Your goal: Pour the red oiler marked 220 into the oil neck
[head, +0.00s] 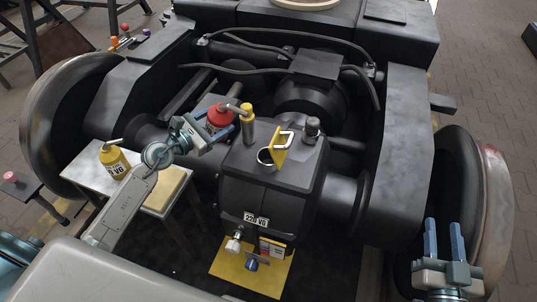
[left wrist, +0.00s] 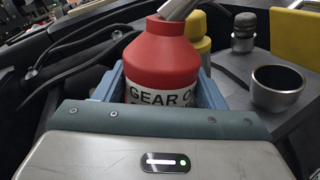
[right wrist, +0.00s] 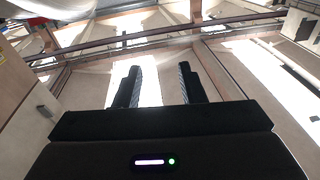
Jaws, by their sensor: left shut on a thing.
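My left gripper (head: 212,132) is shut on the red oiler (head: 220,115), holding it roughly upright just left of the gearbox top. In the left wrist view the red oiler (left wrist: 165,58) sits between the blue fingers. Its label reads "GEAR O" and is partly hidden; the number 220 is not readable. Its grey spout points to the right, apart from the oil neck. The oil neck (head: 265,157) is an open round ring on the gearbox; it also shows in the left wrist view (left wrist: 278,92). My right gripper (head: 444,240) is open and empty at the lower right.
A yellow flap (head: 280,148) stands beside the neck. A yellow oiler (head: 114,160) stands on a small side table (head: 87,175). Hoses and the bogie frame lie behind.

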